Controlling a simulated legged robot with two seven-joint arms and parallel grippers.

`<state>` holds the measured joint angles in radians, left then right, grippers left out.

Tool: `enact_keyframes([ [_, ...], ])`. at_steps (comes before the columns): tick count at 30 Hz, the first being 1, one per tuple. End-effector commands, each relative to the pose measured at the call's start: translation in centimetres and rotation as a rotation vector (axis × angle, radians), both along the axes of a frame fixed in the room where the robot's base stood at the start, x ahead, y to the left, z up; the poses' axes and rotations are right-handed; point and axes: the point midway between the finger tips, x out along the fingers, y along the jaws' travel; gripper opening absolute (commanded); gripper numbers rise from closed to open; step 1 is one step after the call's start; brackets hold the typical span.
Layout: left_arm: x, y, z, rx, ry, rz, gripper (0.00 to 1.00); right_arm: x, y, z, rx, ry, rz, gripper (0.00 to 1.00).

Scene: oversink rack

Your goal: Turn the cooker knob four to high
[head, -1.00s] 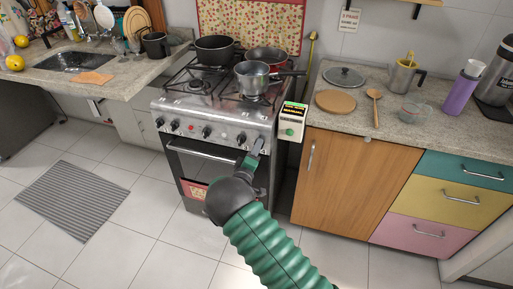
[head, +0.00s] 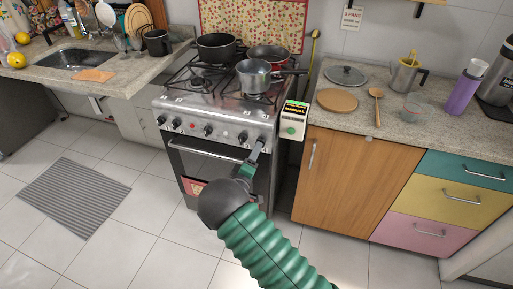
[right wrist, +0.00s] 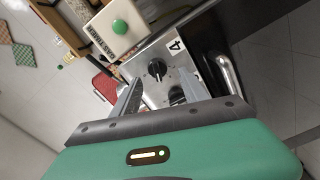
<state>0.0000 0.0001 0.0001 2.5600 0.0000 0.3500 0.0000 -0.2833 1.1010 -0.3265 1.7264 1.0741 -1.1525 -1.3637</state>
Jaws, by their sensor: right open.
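Cooker knob four (right wrist: 157,68) is a dark round knob on the steel front panel, next to a white label with a 4 in the right wrist view. My right gripper (right wrist: 156,90) is open, with one finger on either side of the knob's line and the knob seen just beyond the fingertips. I cannot tell whether the fingers touch it. In the head view my right gripper (head: 257,148) is at the right end of the cooker (head: 215,108) front and covers part of the panel there. Another knob (head: 243,137) shows just left of it. My left gripper is not in view.
Pots stand on the burners, including a steel saucepan (head: 254,74). A white box with a green button (head: 292,122) is close to the right of the gripper. The oven handle (head: 205,152) runs below the knobs.

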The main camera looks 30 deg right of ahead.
Motion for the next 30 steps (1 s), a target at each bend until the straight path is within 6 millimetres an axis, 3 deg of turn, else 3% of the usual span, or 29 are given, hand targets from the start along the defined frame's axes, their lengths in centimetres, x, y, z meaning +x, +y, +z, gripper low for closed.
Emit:
enact_keyframes([
  [6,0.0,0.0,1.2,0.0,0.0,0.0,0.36,-4.2,5.3,0.2,0.001,0.004,0.005,0.52],
  [13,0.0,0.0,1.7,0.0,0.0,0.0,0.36,-7.6,9.2,0.0,0.001,0.003,0.004,0.52],
  [18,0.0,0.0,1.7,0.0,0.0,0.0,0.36,-8.5,10.1,-0.1,0.001,0.002,0.002,0.52],
  [30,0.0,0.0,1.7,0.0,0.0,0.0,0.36,-8.4,10.1,-0.1,0.002,0.002,0.002,0.52],
])
